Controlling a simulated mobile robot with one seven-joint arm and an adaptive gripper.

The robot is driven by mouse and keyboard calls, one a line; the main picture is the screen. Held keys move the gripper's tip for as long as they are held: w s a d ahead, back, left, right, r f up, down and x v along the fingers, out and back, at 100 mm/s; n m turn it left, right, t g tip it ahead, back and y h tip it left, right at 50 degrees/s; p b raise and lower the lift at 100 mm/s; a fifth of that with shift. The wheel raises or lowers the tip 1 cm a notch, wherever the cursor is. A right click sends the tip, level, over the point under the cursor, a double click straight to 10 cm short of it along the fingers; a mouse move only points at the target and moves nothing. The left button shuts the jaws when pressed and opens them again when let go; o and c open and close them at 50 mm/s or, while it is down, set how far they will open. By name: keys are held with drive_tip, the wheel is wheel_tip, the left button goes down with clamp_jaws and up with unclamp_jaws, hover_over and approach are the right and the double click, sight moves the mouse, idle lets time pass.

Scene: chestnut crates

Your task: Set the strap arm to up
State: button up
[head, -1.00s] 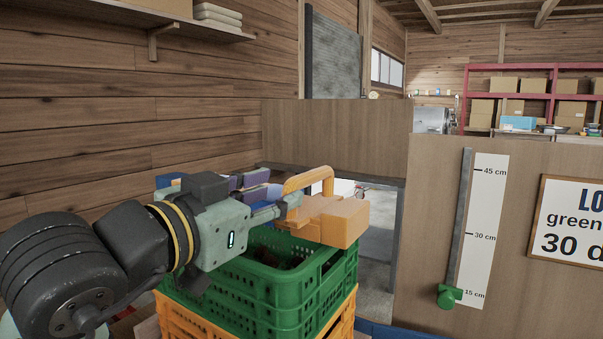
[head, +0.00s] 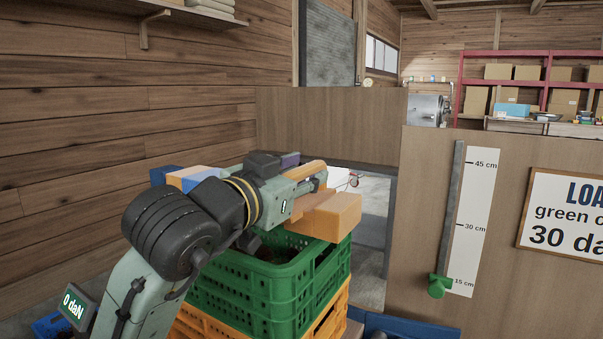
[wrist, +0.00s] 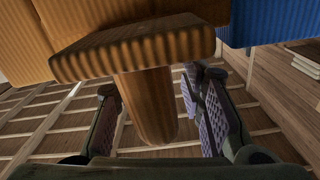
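An orange arm with a block-shaped end (head: 332,213) lies above the green crate (head: 262,298) in the head view; I take it to be the strap arm. An orange handle bar (head: 306,171) rises beside my gripper (head: 318,184). In the wrist view the fingers of my gripper (wrist: 152,100) stand apart on either side of an orange grip (wrist: 148,112). A gap shows between the grip and each finger, so it is not clamped. In the head view my own wrist hides much of the arm and the fingertips.
A yellow crate (head: 328,324) stands under the green crate. A panel at the right carries a height scale (head: 468,225) with a green knob (head: 438,286) at 15 cm, and a sign (head: 575,222). A display (head: 74,306) reads 0 daN. A plank wall (head: 110,120) bounds the left.

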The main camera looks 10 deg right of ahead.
clamp_jaws()
idle(0.6)
